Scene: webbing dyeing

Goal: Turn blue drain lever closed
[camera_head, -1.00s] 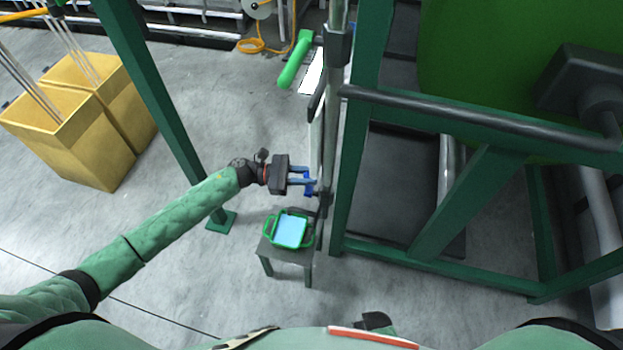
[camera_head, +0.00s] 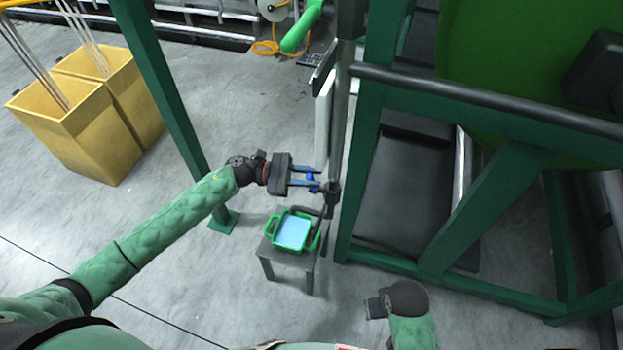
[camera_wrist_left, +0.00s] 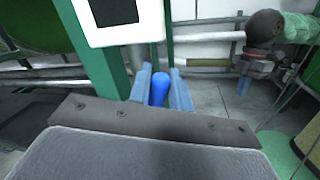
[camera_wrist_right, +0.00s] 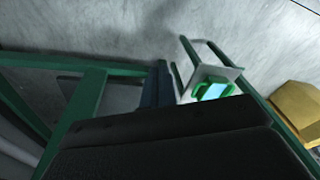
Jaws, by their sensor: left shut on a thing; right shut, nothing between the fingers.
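The blue drain lever (camera_head: 312,177) is a small blue handle beside the vertical pipe on the green machine frame. My left gripper (camera_head: 314,180) reaches it from the left, and its fingers are closed around the lever. In the left wrist view the lever's rounded blue end (camera_wrist_left: 159,88) stands between the two fingers. The lever's pivot is mostly hidden behind the fingers and a dark fitting (camera_head: 331,197) on the pipe. My right gripper (camera_head: 376,306) is low at the front right, away from the lever. In the right wrist view its dark fingers (camera_wrist_right: 156,84) are together and empty.
The green machine frame (camera_head: 361,170) bounds the right. Yellow bins (camera_head: 115,120) stand back left; the floor between is open.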

